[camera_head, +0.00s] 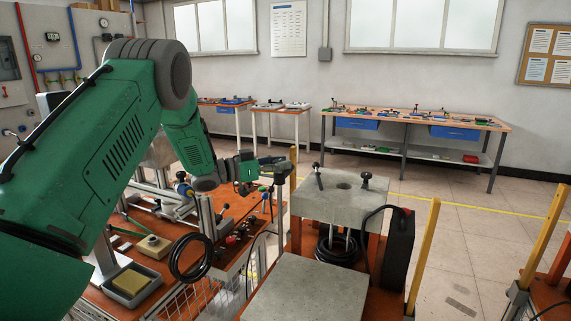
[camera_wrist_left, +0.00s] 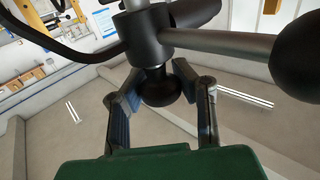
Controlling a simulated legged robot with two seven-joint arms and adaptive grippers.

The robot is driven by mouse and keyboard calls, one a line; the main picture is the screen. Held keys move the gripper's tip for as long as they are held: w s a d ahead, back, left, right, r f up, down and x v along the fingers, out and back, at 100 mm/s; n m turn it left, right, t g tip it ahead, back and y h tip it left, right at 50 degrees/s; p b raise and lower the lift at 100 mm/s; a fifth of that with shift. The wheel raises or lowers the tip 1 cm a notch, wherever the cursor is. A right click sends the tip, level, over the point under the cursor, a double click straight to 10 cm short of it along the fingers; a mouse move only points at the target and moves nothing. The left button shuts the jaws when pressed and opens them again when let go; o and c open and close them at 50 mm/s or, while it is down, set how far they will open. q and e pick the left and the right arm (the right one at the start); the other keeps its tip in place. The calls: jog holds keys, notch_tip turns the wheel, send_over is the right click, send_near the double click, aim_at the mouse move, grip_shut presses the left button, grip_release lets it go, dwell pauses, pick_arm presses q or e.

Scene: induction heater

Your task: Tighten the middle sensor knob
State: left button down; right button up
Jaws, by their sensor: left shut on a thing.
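A black round knob (camera_wrist_left: 160,90) sits under a black clamp body (camera_wrist_left: 148,35) in the left wrist view. My left gripper (camera_wrist_left: 157,78) has one finger on each side of this knob and is shut on it. In the head view my left gripper (camera_head: 270,163) is at the top of a thin dark post (camera_head: 280,200), beside its dark head; the knob itself is too small to make out there. I cannot tell from these views whether it is the middle one. My right gripper is not in view.
A metal rod (camera_wrist_left: 220,43) runs from the clamp to a large black ball (camera_wrist_left: 300,58). A grey block (camera_head: 335,212) with black knobs stands right of the gripper. A black cable coil (camera_head: 190,258) hangs at the orange bench. Yellow posts (camera_head: 425,250) stand at the right.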

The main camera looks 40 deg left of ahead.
pick_arm(q)
jog(key=shift+a+r, duration=0.25)
jog(key=shift+r, duration=0.05)
jog(key=c, duration=1.3)
grip_release()
jog(key=shift+s, duration=0.1)
jog(key=shift+o, duration=0.6)
jog(key=shift+s+a+r, duration=0.1)
jog(key=shift+s+r, duration=0.05)
jog(key=shift+s, duration=0.15)
jog(key=shift+s+a+h, duration=0.1)
jog(key=shift+s+h, duration=0.1)
jog(key=shift+h, duration=0.1)
jog(key=shift+w+a+f, duration=0.1)
jog(key=shift+a+f, duration=0.15)
jog(key=shift+f, duration=0.15)
jog(key=v, duration=0.7)
jog(key=shift+s+a, duration=0.25)
jog(key=shift+s, duration=0.1)
jog(key=shift+d+r, duration=0.2)
jog(key=shift+d, duration=0.15)
